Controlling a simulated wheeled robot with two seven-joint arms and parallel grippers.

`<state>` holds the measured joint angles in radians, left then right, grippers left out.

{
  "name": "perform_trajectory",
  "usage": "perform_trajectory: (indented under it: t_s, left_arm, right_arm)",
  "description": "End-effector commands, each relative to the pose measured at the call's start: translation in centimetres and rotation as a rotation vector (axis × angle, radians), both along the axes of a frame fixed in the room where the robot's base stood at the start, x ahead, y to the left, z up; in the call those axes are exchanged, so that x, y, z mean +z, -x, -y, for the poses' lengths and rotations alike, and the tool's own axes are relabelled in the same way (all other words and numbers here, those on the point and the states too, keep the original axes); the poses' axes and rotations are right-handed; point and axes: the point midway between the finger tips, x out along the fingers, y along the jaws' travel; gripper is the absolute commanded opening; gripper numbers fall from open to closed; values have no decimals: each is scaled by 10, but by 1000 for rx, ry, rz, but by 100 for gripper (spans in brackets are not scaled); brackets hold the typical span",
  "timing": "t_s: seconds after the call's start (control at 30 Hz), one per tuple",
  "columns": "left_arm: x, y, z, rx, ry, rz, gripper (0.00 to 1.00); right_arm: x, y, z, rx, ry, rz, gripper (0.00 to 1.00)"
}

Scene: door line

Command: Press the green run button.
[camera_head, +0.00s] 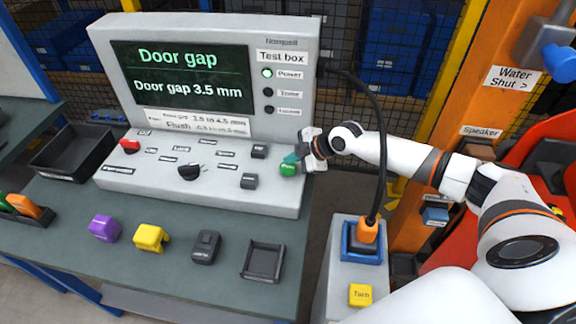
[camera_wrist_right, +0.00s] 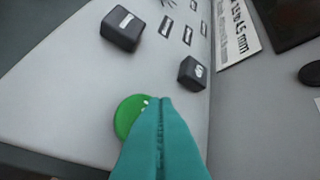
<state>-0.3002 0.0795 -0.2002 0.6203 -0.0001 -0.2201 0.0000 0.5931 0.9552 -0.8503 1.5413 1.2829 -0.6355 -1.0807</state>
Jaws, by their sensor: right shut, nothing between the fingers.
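The green run button (camera_head: 288,170) sits at the right end of the sloped panel of the grey test box (camera_head: 200,190). My right gripper (camera_head: 292,158) is at the button, its teal fingers shut and empty. In the right wrist view the shut fingertips (camera_wrist_right: 158,103) overlap the right part of the green button (camera_wrist_right: 128,115). I cannot tell whether they touch it or hover just above it. The box's screen (camera_head: 185,78) reads "Door gap 3.5 mm", and the Power lamp (camera_head: 267,73) is lit green. My left gripper is not in view.
A red button (camera_head: 130,146), a black knob (camera_head: 189,172) and black switches (camera_head: 249,181) share the panel. Purple (camera_head: 104,228), yellow (camera_head: 151,238) and dark (camera_head: 205,247) blocks and a small black tray (camera_head: 263,262) lie in front.

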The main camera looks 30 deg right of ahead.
Motion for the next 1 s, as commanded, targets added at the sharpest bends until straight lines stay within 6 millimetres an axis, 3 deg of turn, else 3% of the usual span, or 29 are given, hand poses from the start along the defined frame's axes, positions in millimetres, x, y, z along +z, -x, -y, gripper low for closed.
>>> perform_trajectory:
  t_s: [0.43,0.83,1.0]
  left_arm:
    - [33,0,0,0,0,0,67]
    - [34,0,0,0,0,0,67]
    - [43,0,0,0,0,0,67]
  right_arm:
    - [46,0,0,-1,0,1,0]
    - [49,0,0,-1,0,1,0]
    - [61,0,0,0,1,2,0]
